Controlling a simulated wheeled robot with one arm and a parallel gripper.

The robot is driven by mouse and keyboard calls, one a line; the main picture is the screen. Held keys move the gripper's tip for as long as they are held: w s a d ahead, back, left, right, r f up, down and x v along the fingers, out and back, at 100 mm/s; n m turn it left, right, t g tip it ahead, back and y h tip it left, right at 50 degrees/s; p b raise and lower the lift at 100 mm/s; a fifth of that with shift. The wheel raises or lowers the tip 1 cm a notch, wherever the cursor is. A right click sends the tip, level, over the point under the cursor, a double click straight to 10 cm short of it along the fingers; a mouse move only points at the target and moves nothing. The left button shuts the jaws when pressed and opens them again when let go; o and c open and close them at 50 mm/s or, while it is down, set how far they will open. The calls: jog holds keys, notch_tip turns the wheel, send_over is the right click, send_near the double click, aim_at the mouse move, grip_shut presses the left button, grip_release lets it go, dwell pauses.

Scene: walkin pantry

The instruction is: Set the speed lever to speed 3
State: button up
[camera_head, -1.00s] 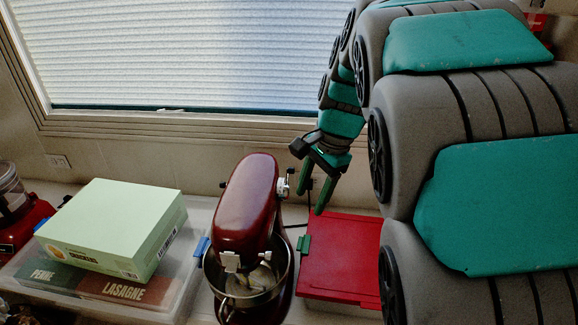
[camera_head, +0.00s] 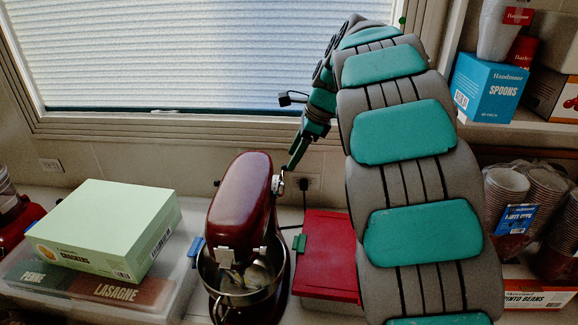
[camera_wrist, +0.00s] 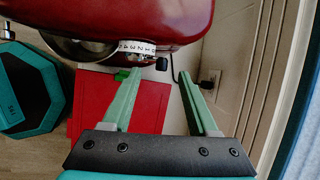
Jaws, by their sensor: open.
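The dark red stand mixer (camera_head: 240,195) stands on the counter below the window, with its steel bowl under the head. In the wrist view the mixer head (camera_wrist: 150,15) fills the top, with a white numbered speed scale (camera_wrist: 137,46) on its side. A small black lever knob (camera_wrist: 162,63) sits at the end of the scale; the exact setting cannot be told. My gripper (camera_wrist: 159,76) is open and empty, its two green fingers pointing toward the knob, which shows between the tips. In the head view my gripper (camera_head: 292,160) is just right of the mixer head.
A red box (camera_head: 325,258) with a green latch lies right of the mixer. A cracker box (camera_head: 105,225) sits on a clear bin to the left. A wall outlet with a plugged cord (camera_head: 306,183) is behind. Cups and a blue spoons box (camera_head: 490,88) are on the right.

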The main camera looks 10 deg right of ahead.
aim_at(281, 183)
jog(key=x, duration=0.4)
jog(key=shift+r, duration=0.1)
grip_shut()
dwell(0.3)
